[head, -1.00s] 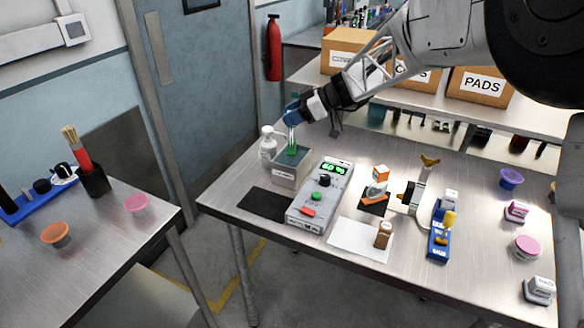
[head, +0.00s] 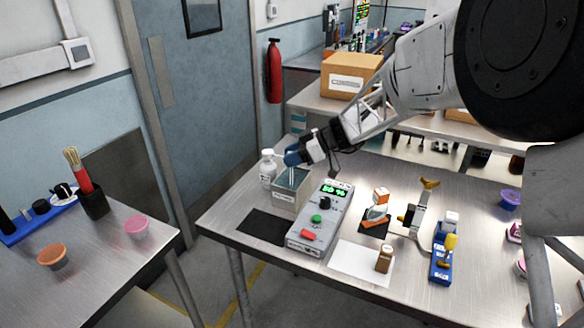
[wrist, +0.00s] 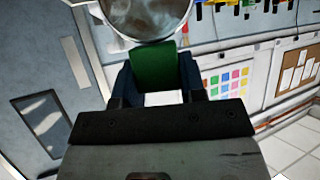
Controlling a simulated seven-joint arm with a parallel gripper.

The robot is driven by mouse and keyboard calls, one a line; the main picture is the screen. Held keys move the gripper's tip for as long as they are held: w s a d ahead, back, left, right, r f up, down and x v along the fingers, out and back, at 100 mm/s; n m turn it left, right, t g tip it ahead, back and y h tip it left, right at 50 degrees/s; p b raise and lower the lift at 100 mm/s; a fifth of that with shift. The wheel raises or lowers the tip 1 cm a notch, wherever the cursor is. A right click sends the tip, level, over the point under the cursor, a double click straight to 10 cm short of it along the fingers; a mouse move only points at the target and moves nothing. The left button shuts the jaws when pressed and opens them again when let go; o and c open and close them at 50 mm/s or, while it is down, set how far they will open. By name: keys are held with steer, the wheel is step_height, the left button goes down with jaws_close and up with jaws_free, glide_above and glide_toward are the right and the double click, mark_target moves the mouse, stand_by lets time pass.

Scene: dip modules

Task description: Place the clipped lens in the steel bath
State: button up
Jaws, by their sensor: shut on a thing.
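My gripper (head: 292,158) is shut on the green clip (wrist: 154,68), which sits between its dark blue fingers in the wrist view. The round lens (wrist: 145,14) shows at the top of that view, beyond the clip, cut off by the frame edge. In the head view the fingertips are right over the open top of the steel bath (head: 285,199), a square grey box. Something thin and pale reaches from the fingers into its opening. How deep the lens is, and whether it touches the bath, I cannot tell.
A white bottle (head: 268,170) stands close to the bath's left. A grey control box (head: 318,222) with a green readout is at its right. A black mat (head: 262,228) lies in front. A gold-tipped stand (head: 418,210) and blue holder (head: 441,262) are further right.

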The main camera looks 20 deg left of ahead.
mark_target(292, 168)
steer(key=shift+f, duration=2)
steer(key=shift+f, duration=0.15)
steer(key=o, duration=1.1)
steer(key=shift+o, duration=0.2)
steer(key=v, duration=1.2)
steer(key=shift+d, duration=0.1)
